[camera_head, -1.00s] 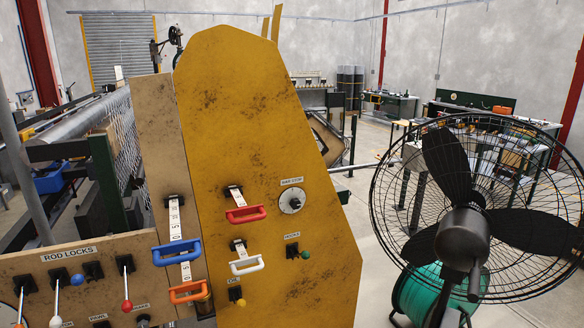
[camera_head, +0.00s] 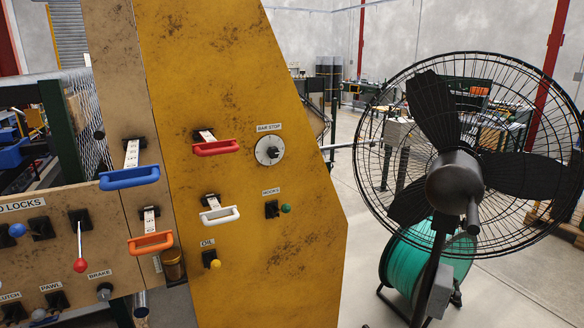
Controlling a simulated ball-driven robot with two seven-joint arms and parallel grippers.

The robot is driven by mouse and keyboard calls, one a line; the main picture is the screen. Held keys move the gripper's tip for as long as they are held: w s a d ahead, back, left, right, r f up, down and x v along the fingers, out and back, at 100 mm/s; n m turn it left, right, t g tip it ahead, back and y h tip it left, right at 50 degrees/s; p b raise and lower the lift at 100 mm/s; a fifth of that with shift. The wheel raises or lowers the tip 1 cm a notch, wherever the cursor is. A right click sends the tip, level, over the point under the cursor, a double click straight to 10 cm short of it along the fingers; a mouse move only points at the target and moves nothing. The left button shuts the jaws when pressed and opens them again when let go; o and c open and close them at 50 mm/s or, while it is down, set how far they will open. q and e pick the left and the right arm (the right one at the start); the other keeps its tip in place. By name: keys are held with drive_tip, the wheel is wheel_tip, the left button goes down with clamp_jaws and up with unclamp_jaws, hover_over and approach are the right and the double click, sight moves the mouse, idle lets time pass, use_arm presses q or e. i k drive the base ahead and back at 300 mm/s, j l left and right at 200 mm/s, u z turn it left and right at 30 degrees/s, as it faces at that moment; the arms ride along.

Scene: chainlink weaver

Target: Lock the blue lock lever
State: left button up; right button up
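The ROD LOCKS panel is at the left edge, its label (camera_head: 22,206) partly cut off. A lever with a blue ball knob (camera_head: 16,229) sits there, close to a black base (camera_head: 41,228); its rod is hardly visible, and I cannot tell its exact setting. To its right a lever with a red ball knob (camera_head: 80,265) hangs down from its black base. A separate blue pull handle (camera_head: 128,178) juts from the tan board above and to the right. Neither of my grippers is in view.
Orange (camera_head: 151,243), red (camera_head: 216,147) and white (camera_head: 220,215) handles jut out nearby. The yellow machine plate (camera_head: 230,80) fills the middle. A large black fan (camera_head: 455,180) and a green hose reel (camera_head: 425,255) stand at right.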

sight(17, 231)
drive_tip(key=u, duration=1.65)
